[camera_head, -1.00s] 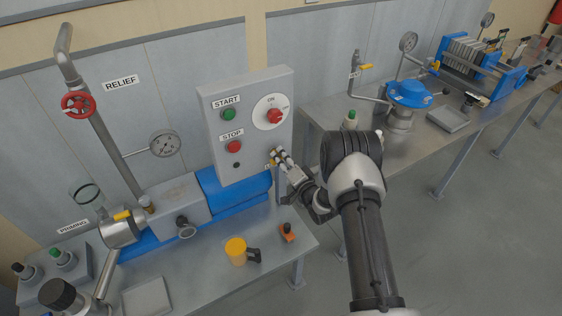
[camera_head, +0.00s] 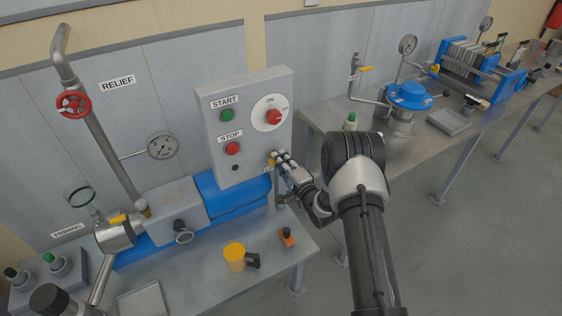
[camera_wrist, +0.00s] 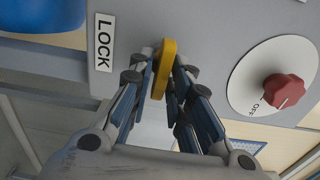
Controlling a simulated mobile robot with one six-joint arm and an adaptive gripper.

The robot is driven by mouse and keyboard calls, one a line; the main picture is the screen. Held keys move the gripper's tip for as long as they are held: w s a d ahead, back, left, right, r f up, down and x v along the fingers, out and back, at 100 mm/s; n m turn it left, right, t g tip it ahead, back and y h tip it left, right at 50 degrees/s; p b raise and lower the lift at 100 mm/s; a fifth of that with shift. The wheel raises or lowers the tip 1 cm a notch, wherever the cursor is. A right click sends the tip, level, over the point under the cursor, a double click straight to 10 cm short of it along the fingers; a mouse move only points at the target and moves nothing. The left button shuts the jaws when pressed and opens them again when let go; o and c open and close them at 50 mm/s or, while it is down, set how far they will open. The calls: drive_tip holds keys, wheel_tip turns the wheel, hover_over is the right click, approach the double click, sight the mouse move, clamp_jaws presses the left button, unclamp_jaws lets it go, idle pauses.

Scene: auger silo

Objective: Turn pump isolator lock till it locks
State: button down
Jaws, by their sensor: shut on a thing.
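The pump isolator lock is a yellow key-like tab (camera_wrist: 164,68) on the grey control box, beside the LOCK label (camera_wrist: 103,43) in the wrist view. My gripper (camera_wrist: 160,82) has its fingers on both sides of the yellow tab and is shut on it. In the head view, my gripper (camera_head: 279,160) is at the lower right corner of the box, and the tab is mostly hidden there by the fingers. The red rotary isolator knob (camera_head: 274,117) sits on a white dial marked ON and OFF, above my gripper.
The grey control box (camera_head: 213,99) also has a green START button (camera_head: 227,115) and a red STOP button (camera_head: 232,148). A second bench is at the right.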

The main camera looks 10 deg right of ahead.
drive_tip(key=c, duration=1.7)
unclamp_jaws()
drive_tip(key=shift+s, duration=0.1)
drive_tip(key=v, duration=1.2)
drive_tip(key=shift+r, duration=0.15)
